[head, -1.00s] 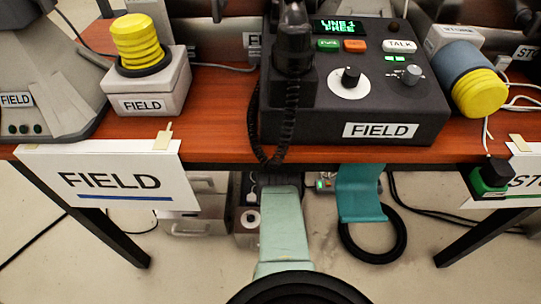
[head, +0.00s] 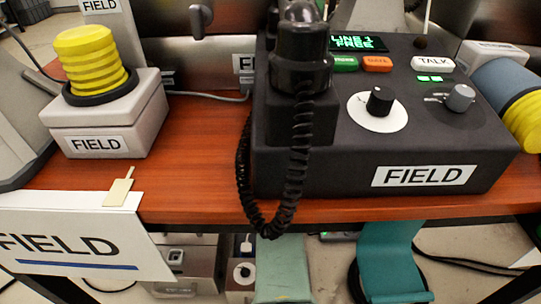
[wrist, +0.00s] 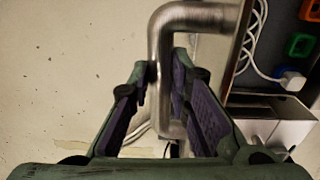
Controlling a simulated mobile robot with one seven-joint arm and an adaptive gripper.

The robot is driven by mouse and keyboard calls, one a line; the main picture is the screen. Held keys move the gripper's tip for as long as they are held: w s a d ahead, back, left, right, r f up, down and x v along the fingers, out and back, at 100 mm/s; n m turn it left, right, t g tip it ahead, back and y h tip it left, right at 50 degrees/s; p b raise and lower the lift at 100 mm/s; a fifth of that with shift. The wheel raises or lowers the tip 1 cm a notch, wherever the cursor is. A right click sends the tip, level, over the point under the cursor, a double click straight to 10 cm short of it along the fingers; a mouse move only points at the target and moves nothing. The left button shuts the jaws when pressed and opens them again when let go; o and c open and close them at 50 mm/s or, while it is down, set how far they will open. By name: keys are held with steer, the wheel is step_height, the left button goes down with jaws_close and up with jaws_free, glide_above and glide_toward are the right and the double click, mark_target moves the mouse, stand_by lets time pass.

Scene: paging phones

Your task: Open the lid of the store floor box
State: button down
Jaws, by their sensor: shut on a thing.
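In the wrist view my gripper (wrist: 165,85) has its two purple-padded fingers on either side of a bent metal bar handle (wrist: 190,17). The fingers are closed on the handle, which runs down between them and bends to the right at its top. What the handle is fixed to is mostly out of view, so I cannot tell from a label whether it belongs to the store floor box. In the head view my gripper is hidden below the table. A grey metal box (head: 195,258) stands under the table there.
The wooden table (head: 200,150) carries a FIELD phone unit (head: 330,165) with a coiled cord and a FIELD box with a yellow top (head: 95,60). In the wrist view a white cable (wrist: 247,50) and a plug (wrist: 292,81) lie right of the handle. Bare floor (wrist: 60,60) is at left.

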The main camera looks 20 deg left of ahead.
steer(key=shift+w+a, duration=0.15)
steer(key=shift+w, duration=0.1)
steer(key=c, duration=1.5)
jaws_free()
steer(key=shift+s+r, duration=0.2)
steer(key=shift+r, duration=1.65)
steer(key=shift+s+r, duration=0.15)
steer(key=shift+r, duration=1.7)
